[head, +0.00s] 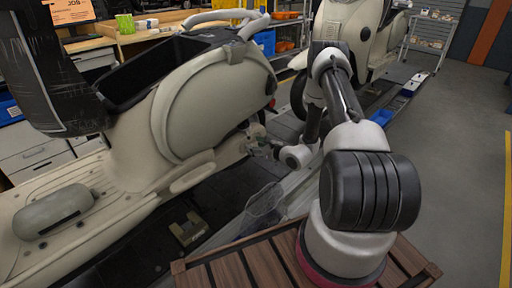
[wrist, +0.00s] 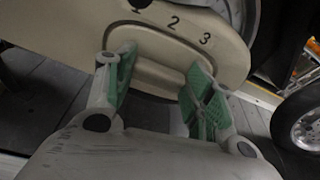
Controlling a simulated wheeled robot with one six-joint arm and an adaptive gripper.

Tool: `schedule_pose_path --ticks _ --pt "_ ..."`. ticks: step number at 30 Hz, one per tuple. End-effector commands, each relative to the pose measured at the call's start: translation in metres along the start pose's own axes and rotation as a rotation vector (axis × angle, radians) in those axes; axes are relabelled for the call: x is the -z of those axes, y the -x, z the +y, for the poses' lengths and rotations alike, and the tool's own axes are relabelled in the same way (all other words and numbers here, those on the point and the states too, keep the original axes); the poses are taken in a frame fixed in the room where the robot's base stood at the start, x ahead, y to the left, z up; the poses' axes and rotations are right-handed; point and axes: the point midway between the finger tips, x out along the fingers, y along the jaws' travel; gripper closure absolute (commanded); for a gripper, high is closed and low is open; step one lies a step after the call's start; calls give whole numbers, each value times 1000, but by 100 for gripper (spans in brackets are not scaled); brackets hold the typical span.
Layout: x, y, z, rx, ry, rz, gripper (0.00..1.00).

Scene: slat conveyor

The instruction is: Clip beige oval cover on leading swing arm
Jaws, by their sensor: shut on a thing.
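The cover is hard to pick out there. I cannot tell whether it touches the swing arm.
A dark wheel (wrist: 302,125) with a bright rim stands at the right of the wrist view. A second scooter (head: 350,35) stands behind my arm. A small olive block (head: 189,229) lies on the dark slats. A slatted wooden surface (head: 235,268) is in front. Grey floor at right is clear.

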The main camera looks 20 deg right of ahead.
Motion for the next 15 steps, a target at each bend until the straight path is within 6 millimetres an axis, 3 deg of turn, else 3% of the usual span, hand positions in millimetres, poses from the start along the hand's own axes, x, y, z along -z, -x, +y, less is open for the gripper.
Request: schedule_pose_path --ticks 10,11,15 --pt "0 -2 0 0 0 0 70" --pt "0 -2 0 0 0 0 43" --pt "0 -2 0 0 0 0 21"
